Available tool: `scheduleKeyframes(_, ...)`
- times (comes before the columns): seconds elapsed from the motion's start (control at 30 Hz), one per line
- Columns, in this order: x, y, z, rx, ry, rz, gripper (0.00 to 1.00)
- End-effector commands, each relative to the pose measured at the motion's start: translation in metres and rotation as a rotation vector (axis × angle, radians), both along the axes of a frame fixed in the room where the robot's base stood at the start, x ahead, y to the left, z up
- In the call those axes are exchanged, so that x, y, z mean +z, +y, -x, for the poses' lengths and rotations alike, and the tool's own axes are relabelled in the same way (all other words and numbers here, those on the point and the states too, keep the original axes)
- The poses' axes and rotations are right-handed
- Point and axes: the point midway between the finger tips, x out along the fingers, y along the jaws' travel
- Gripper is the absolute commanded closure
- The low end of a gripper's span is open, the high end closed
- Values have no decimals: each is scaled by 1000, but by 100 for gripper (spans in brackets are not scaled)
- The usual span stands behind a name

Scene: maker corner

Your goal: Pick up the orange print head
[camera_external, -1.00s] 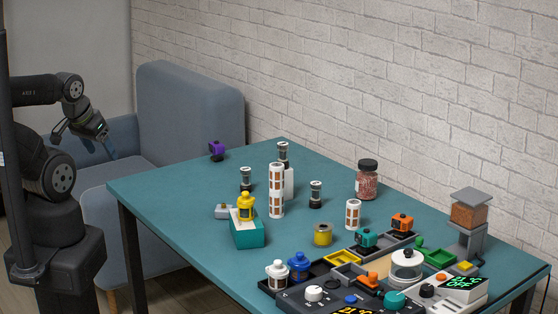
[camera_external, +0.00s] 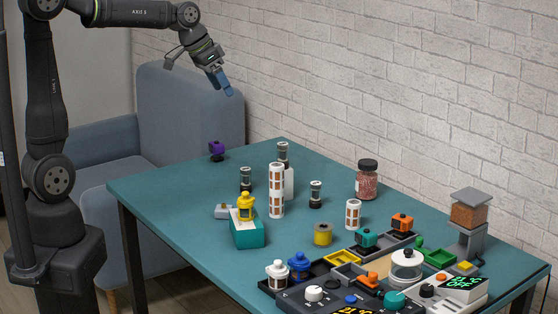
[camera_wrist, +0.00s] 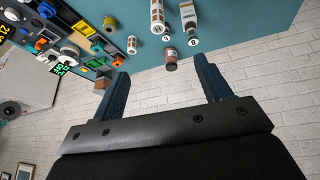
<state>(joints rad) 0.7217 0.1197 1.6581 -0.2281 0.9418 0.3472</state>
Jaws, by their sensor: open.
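The orange print head (camera_external: 402,222), a small block with a dark base, sits at the back of the dark tray area on the right side of the table, right of a teal print head (camera_external: 366,238). My gripper (camera_external: 229,91) is open and empty, high above the table's far left side, well away from the orange print head. In the wrist view my two fingers (camera_wrist: 162,65) are spread apart with nothing between them. I cannot tell for sure which small part there is the orange print head.
A hopper (camera_external: 469,212) stands right of the orange print head. A brick wall runs behind.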

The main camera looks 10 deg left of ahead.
Motion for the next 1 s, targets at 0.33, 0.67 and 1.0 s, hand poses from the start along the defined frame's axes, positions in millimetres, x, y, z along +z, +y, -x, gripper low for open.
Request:
scheduleKeyframes(0.33,-28,-145,-31,-224,19,25,29)
scheduleKeyframes(0.67,-88,-278,-24,-434,35,57,29)
scheduleKeyframes(1.0,-157,-377,9,-610,43,92,29)
